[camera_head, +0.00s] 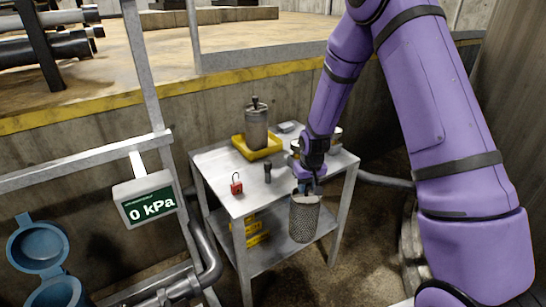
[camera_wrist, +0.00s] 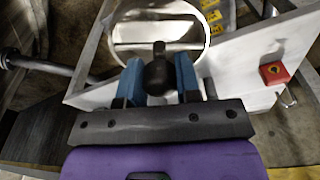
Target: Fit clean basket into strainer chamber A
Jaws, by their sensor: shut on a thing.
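A grey perforated basket (camera_head: 304,218) hangs from my gripper (camera_head: 307,184) in front of the steel table, below the height of its top. In the wrist view my gripper (camera_wrist: 158,78) has its two blue fingers shut on the dark round knob (camera_wrist: 160,74) of the basket. The basket's round rim and bar (camera_wrist: 125,42) show beyond the fingers. A second grey basket (camera_head: 256,128) with a dark knob stands upright in a yellow tray (camera_head: 272,150) on the table. A blue round housing with a raised lid (camera_head: 38,248) is at the lower left; I cannot tell which chamber it is.
The steel table (camera_head: 222,160) holds a red padlock (camera_head: 236,184), a small dark object (camera_head: 267,172) and round containers partly behind my arm. A gauge (camera_head: 148,202) reading 0 kPa and a railing (camera_head: 85,162) stand between the table and the blue housing.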

